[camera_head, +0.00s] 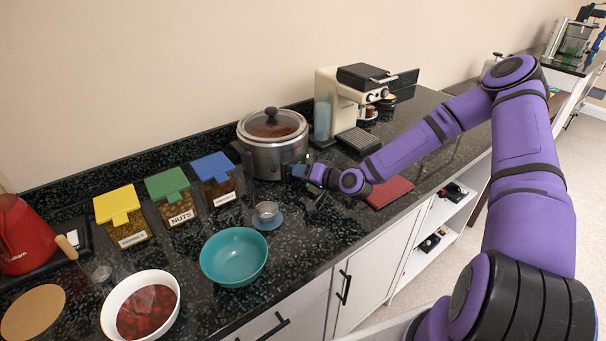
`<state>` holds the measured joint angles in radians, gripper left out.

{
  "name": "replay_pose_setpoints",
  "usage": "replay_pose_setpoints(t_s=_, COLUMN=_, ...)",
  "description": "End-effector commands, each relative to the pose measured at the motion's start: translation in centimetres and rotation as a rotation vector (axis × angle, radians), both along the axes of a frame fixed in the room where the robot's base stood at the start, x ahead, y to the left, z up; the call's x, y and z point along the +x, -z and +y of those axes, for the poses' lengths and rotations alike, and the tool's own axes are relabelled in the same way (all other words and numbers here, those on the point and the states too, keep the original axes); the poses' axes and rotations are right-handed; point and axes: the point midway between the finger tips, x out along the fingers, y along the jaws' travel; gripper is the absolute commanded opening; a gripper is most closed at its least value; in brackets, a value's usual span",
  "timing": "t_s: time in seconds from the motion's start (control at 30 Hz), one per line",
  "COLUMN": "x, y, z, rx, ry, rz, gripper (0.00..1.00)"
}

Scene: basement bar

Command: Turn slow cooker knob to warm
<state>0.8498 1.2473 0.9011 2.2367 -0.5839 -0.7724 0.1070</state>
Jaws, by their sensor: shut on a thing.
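The slow cooker (262,154) is a round silver pot with a glass lid and black lid knob, standing at the back of the dark counter. Its lower right front is next to my gripper (304,171), which is at the end of the purple arm. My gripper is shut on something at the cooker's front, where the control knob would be. The knob itself is hidden behind my gripper, so its setting cannot be read. The cooker stands upright with its lid on.
A cream coffee machine (342,103) stands right of the cooker. A red mat (389,191) lies under the arm. A small metal cup (267,211), teal bowl (234,256) and white bowl (112,307) stand left of it. Lidded bins, including a blue-lidded one (212,167), line the back.

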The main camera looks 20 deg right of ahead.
Motion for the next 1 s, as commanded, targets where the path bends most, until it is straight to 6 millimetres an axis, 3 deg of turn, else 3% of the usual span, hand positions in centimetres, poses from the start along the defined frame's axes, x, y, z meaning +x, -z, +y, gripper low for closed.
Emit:
replay_pose_setpoints(t_s=0.03, x=0.0, y=0.0, z=-0.1, rx=0.0, ry=0.001, rz=0.0, gripper=0.12)
replay_pose_setpoints(t_s=0.07, x=0.0, y=0.0, z=-0.1, rx=0.0, ry=0.001, rz=0.0, gripper=0.38)
replay_pose_setpoints(t_s=0.17, x=0.0, y=0.0, z=-0.1, rx=0.0, ry=0.001, rz=0.0, gripper=0.61)
replay_pose_setpoints(t_s=0.57, x=-0.5, y=-0.2, z=-0.4, rx=-0.001, ry=0.001, rz=0.001, gripper=0.61)
replay_pose_setpoints(t_s=1.0, x=-6.5, y=-2.0, z=-4.7, rx=-0.001, ry=0.004, rz=0.001, gripper=0.61)
